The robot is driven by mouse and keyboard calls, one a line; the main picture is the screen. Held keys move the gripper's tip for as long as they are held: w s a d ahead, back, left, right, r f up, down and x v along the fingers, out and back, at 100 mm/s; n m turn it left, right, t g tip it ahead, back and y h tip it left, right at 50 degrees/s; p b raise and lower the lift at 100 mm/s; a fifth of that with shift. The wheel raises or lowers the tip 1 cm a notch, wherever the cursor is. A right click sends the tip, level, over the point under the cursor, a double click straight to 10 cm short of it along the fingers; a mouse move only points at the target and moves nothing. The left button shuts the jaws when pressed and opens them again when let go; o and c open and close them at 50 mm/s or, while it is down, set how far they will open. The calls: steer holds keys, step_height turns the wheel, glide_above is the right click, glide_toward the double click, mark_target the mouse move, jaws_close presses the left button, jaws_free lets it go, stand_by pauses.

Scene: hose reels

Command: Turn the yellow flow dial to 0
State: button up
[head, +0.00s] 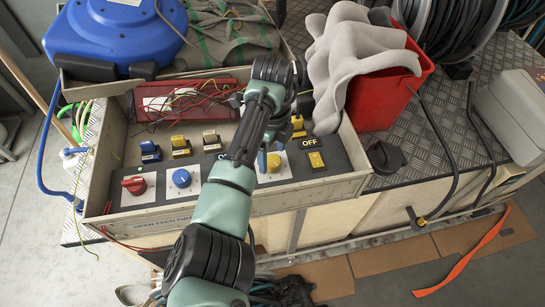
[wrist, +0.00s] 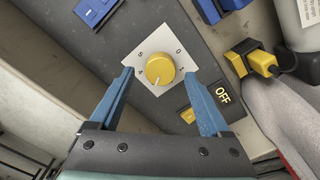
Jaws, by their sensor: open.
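The yellow flow dial (wrist: 160,68) is a round knob on a white square plate (wrist: 172,43) with dark numbers, near the middle of the wrist view. A 0 shows at the plate's upper right and a 5 at its upper left. A pale mark shows near the knob's lower edge. My gripper (wrist: 159,75) is open, with one blue finger on each side of the dial and gaps between fingers and knob. In the head view my arm reaches over the panel, and the dial (head: 273,162) shows partly beside my gripper (head: 264,159).
A yellow switch (head: 316,160) with an OFF label (wrist: 222,95) sits close right of the dial. A blue dial (head: 182,178) and red knob (head: 134,184) lie to the left. Behind are a red box (head: 190,98) with wires and a red bin (head: 388,95) with grey cloth (head: 350,55).

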steer(key=shift+f, duration=1.1)
jaws_close()
